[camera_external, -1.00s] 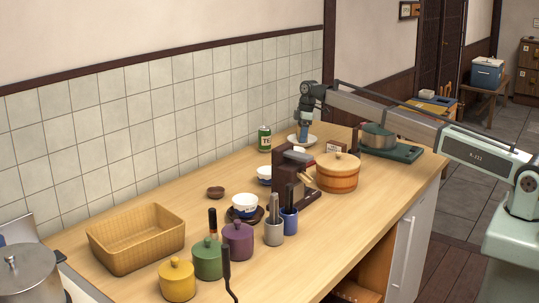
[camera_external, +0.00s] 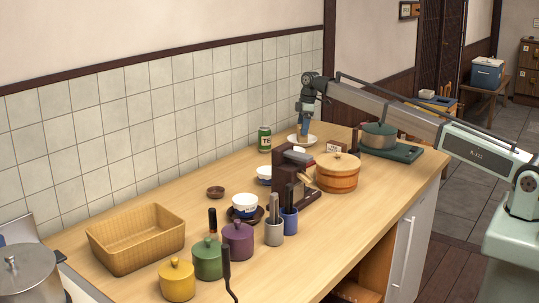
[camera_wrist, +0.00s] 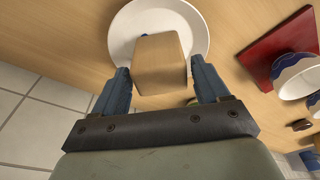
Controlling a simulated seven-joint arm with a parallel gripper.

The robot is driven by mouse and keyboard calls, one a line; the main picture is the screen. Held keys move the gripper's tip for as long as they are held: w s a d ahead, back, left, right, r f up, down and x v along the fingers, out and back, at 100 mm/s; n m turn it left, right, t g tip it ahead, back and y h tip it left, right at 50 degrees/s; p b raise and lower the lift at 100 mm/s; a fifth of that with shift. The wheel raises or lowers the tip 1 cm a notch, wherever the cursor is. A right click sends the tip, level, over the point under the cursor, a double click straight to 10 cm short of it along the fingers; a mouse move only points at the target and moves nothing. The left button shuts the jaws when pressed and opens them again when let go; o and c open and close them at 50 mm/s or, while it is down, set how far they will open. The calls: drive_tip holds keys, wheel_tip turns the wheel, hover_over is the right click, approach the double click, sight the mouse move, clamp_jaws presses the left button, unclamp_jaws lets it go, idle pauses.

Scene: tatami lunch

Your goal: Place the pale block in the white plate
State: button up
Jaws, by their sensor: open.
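The pale block (camera_wrist: 160,62) is a tan wooden piece and sits between the fingers of my gripper (camera_wrist: 160,66) in the wrist view, with gaps at both sides. It overlaps the white plate (camera_wrist: 122,38), whose rim shows behind it. In the external view, my gripper (camera_external: 303,129) points down over the white plate (camera_external: 313,140) at the far end of the counter. The block shows small and tan just below the fingertips. My gripper is open. The block's underside is hidden.
A green can (camera_external: 265,139) stands left of the plate. A dark brown machine (camera_external: 290,180) and a wooden tub (camera_external: 338,173) stand nearer. A red tray (camera_wrist: 262,58) and bowls (camera_wrist: 296,75) lie to the right in the wrist view. A green pot (camera_external: 379,136) stands right.

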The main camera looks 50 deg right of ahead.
drive_tip(key=r, duration=0.5)
drive_tip(key=s+d+r, duration=0.1)
drive_tip(key=r, duration=0.2)
drive_tip(key=shift+r, duration=0.15)
